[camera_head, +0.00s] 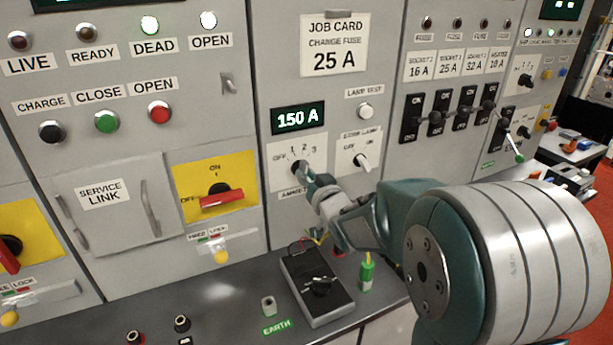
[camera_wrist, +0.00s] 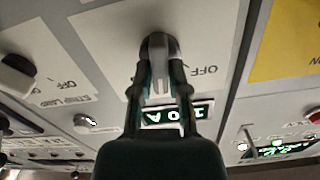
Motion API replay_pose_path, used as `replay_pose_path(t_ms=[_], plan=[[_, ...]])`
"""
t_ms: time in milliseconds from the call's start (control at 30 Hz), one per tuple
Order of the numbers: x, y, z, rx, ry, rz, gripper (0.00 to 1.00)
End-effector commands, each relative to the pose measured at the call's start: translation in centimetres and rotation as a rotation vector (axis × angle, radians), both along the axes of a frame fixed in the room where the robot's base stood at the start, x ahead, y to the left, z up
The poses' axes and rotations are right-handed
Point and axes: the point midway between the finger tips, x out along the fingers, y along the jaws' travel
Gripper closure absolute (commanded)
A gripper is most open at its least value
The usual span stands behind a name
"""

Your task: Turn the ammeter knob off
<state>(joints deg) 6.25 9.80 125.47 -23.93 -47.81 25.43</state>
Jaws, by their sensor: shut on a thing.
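The ammeter knob (camera_head: 299,167) is on a white plate marked OFF, 1, 2, 3, below a green display (camera_head: 299,118) that reads 150 A. My gripper (camera_head: 314,180) is at this knob, its fingers partly covering it. In the wrist view, which is upside down, my gripper (camera_wrist: 160,85) has its two fingers closed on the grey knob (camera_wrist: 159,46), one on each side. The OFF mark lies beside the knob there. The knob's exact pointing is hard to tell behind the fingers.
Another knob (camera_head: 361,161) sits just right on its own plate. A red handle (camera_head: 221,199) on a yellow plate is to the left. Below, the bench holds a black meter (camera_head: 317,287) and a green-and-yellow item (camera_head: 367,272). A row of black switches (camera_head: 436,122) is further right.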

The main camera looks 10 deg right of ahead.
Motion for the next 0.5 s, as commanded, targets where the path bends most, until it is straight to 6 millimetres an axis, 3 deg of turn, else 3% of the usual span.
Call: replay_pose_path(t_ms=[500], plan=[[-0.01, 0.19, 0.09, -0.445, -0.091, 0.001, 1.00]])
